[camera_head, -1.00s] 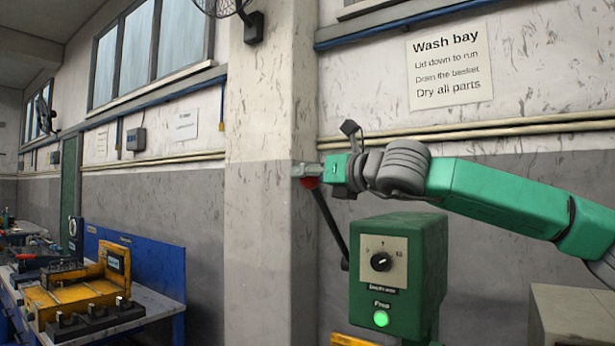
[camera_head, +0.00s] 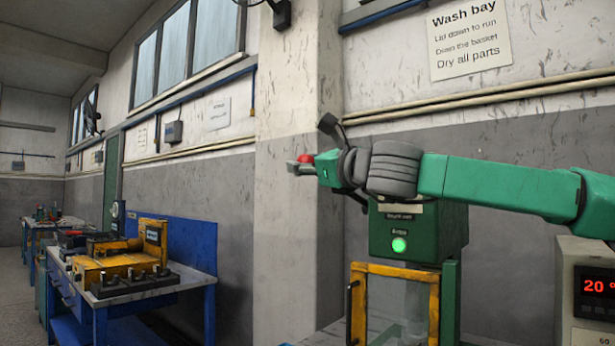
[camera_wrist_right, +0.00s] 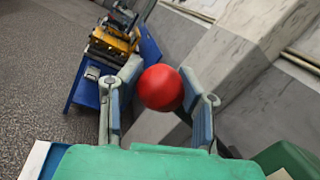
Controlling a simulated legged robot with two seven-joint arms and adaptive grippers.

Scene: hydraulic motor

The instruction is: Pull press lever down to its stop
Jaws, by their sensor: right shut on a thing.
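The press is a green unit (camera_head: 420,240) with a lit green button, above a yellow-framed guard (camera_head: 392,272). Its lever ends in a red knob (camera_head: 306,158), left of the press head in the head view. My right gripper (camera_head: 302,164) is shut on this knob, and my arm covers the dial area of the press. In the right wrist view the red knob (camera_wrist_right: 161,87) sits between the two fingers of my right gripper (camera_wrist_right: 163,95). The lever rod is mostly hidden behind my gripper and wrist. My left gripper is not in view.
A blue workbench (camera_head: 150,290) with a yellow fixture (camera_head: 125,262) stands at the left. A grey box with a red display (camera_head: 590,290) stands right of the press. A wall pillar (camera_head: 287,230) is behind my gripper. Open floor lies at the far left.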

